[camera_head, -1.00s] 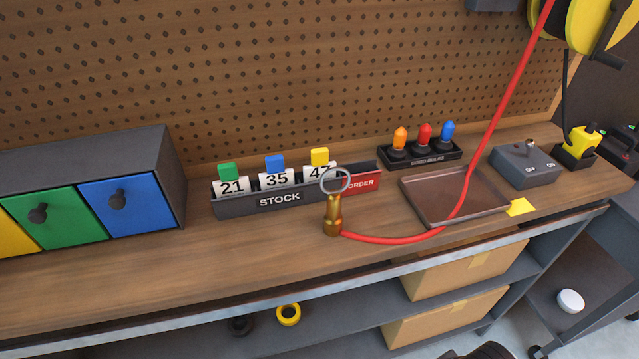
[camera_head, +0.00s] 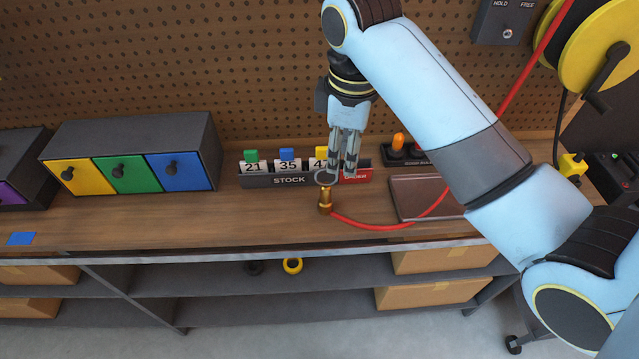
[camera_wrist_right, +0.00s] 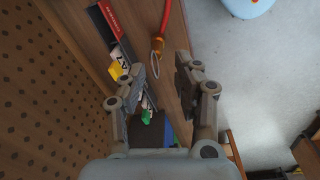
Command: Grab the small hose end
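The small hose end is a brass fitting (camera_head: 325,201) with a metal ring (camera_head: 326,177) on top. It stands on the wooden bench in front of the stock counter, with a red hose (camera_head: 375,226) running from its base to the right. My right gripper (camera_head: 344,172) points down just above and behind the ring, at its right side. In the right wrist view the gripper (camera_wrist_right: 164,75) has its fingers apart with nothing between them, and the ring (camera_wrist_right: 156,70) and fitting (camera_wrist_right: 159,46) show beyond the fingertips. My left gripper is not in view.
The stock counter (camera_head: 262,181) stands close behind the fitting. A brown tray (camera_head: 408,197) lies to the right, partly hidden by my right arm. A drawer unit (camera_head: 135,133) stands at the left.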

